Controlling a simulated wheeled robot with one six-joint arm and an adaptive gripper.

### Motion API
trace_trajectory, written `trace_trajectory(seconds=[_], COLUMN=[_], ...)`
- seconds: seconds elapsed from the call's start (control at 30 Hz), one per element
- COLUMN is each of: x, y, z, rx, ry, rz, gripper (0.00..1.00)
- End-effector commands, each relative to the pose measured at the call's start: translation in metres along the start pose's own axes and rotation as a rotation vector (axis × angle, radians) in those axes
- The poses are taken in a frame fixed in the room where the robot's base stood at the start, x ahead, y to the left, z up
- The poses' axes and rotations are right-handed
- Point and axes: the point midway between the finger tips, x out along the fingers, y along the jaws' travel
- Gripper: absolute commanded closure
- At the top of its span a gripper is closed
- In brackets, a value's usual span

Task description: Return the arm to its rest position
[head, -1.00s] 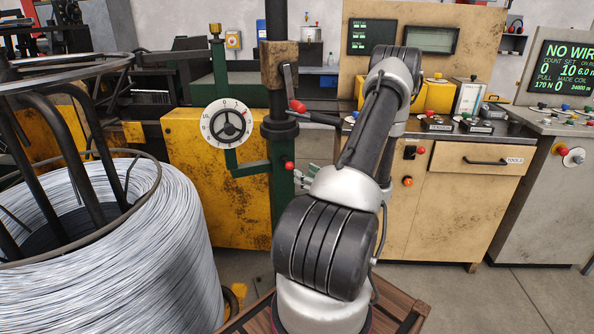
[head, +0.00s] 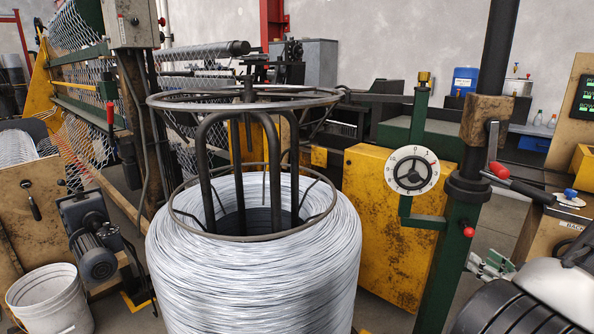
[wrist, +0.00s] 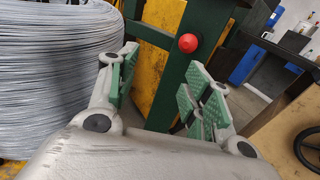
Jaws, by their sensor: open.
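My gripper (wrist: 165,88) is open and empty in the wrist view, with green ribbed pads on both fingers. A green post (wrist: 172,70) with a red knob (wrist: 188,43) stands beyond the gap between the fingers. In the head view my gripper (head: 488,265) shows at the lower right, beside the green post (head: 446,265). Whether a finger touches the post I cannot tell. Part of my arm (head: 530,305) fills the lower right corner, and the rest of it is outside the frame.
A large wire coil (head: 255,270) on a black stand fills the middle. A red-handled lever (head: 500,171) sticks out near my arm. A white bucket (head: 50,300) stands at lower left.

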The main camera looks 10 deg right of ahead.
Motion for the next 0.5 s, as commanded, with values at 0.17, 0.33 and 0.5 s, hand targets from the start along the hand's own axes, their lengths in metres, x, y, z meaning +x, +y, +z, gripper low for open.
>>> trace_trajectory(seconds=[0.17,0.33,0.5], x=[-0.031,-0.068,-0.110], y=[0.070,0.134,0.177], z=[-0.009,0.014,0.040], rx=[-0.027,-0.204,-0.478], ry=[0.098,0.194,0.290], rz=[0.269,0.618,0.980], gripper=[0.50,0.50,0.50])
